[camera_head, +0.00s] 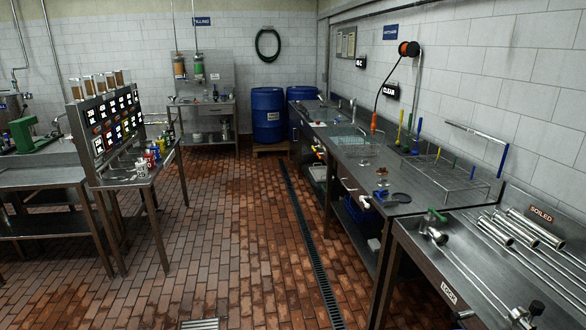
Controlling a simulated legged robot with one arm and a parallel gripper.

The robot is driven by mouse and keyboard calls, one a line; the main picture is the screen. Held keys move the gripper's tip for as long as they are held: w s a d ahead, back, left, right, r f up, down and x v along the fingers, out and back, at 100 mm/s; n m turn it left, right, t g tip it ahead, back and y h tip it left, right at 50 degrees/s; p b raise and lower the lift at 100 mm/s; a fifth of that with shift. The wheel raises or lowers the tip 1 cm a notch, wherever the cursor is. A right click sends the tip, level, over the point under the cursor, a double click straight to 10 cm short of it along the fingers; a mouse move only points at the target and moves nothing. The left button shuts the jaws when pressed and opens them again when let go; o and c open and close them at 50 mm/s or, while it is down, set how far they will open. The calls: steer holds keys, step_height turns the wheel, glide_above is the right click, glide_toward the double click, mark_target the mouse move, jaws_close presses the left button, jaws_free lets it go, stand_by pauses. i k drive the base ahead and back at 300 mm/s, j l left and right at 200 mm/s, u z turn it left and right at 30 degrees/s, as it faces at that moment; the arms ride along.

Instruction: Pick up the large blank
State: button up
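I cannot single out the large blank in this view; the metal parts on the benches are small and hard to tell apart. Several bare metal tubes and rods (527,229) lie on the bench marked SOILED (400,236) at the right. A metal fitting with a green handle (437,215) and a long rod with a dark-ended fitting (528,314) lie nearer its front. Small round metal and coloured items (382,178) sit on the clean bench (415,180). My gripper is not in view.
A panel with lit labels (108,122) and a side shelf of small coloured items (150,163) stand at the left. Blue drums (268,115) stand at the back. The brick floor (225,230) between the benches is clear, with a drain channel (310,240) along it.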

mark_target(382, 170)
steer(key=i, duration=1.75)
steer(key=i+z, duration=0.25)
steer(key=i, duration=0.2)
steer(key=i+j+z, duration=0.2)
steer(key=i, duration=0.2)
steer(key=i+j+z, duration=0.25)
steer(key=i, duration=0.2)
steer(key=i+j+z, duration=0.25)
steer(key=i, duration=0.15)
steer(key=i+j+z, duration=0.75)
steer(key=j, duration=0.15)
steer(key=k+l, duration=0.05)
